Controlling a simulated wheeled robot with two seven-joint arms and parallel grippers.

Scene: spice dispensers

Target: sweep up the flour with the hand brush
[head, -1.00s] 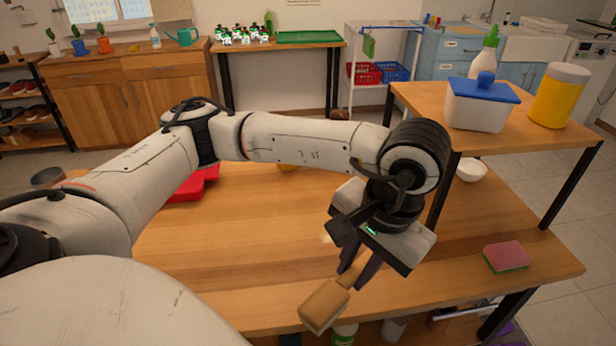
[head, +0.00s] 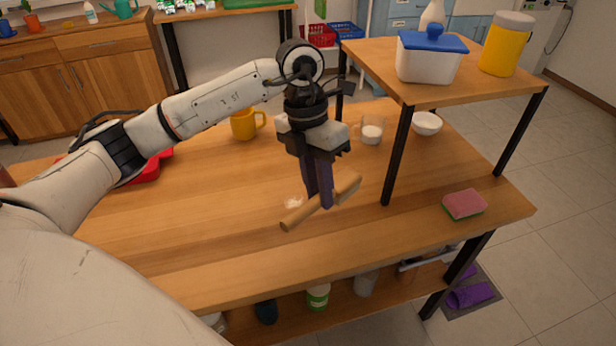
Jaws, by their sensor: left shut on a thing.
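My left gripper (head: 319,198) is shut on the wooden hand brush (head: 298,217), over the middle of the table (head: 220,230). The brush lies slantwise, with one end to the lower left and the other (head: 349,186) to the upper right of the fingers. Its bristles are not clearly visible. A small white patch of flour (head: 293,203) shows on the table just behind the brush's left part. I cannot tell whether the brush touches the table or the flour. My right gripper is not in view.
A yellow mug (head: 244,124), a glass with white contents (head: 371,131) and a white bowl (head: 426,124) stand behind. A raised shelf (head: 405,92) is at right, its black leg near the brush. A sponge (head: 464,204) lies right. A red object (head: 148,172) is partly behind my arm.

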